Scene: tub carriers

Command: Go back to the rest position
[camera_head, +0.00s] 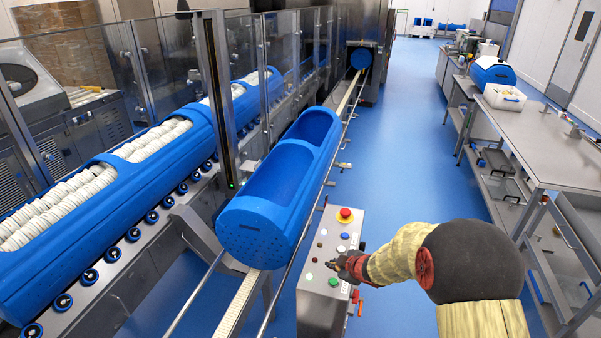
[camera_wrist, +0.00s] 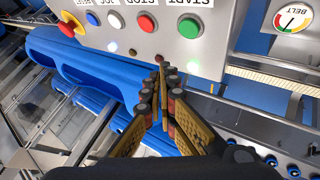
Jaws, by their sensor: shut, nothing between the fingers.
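My gripper (camera_head: 337,265) is shut and empty, in front of the sloped face of a grey control box (camera_head: 314,291). In the wrist view my gripper (camera_wrist: 159,66) has its fingertips together close under the panel's lower edge. The panel carries a green button (camera_wrist: 192,24), a red button (camera_wrist: 146,22), white and blue buttons and a red emergency stop knob (camera_wrist: 68,26). In the head view the knob (camera_head: 345,214) is at the panel's top. The arm reaches in from the lower right, bent at a dark joint. I cannot tell whether the fingertips touch the panel.
A blue tub carrier (camera_head: 254,235) with open, empty-looking compartments sits on a narrow belt left of the box. A longer blue carrier (camera_head: 140,173) filled with pale stacked items lies farther left. A steel bench (camera_head: 538,150) stands at right. Blue floor (camera_head: 400,150) between is clear.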

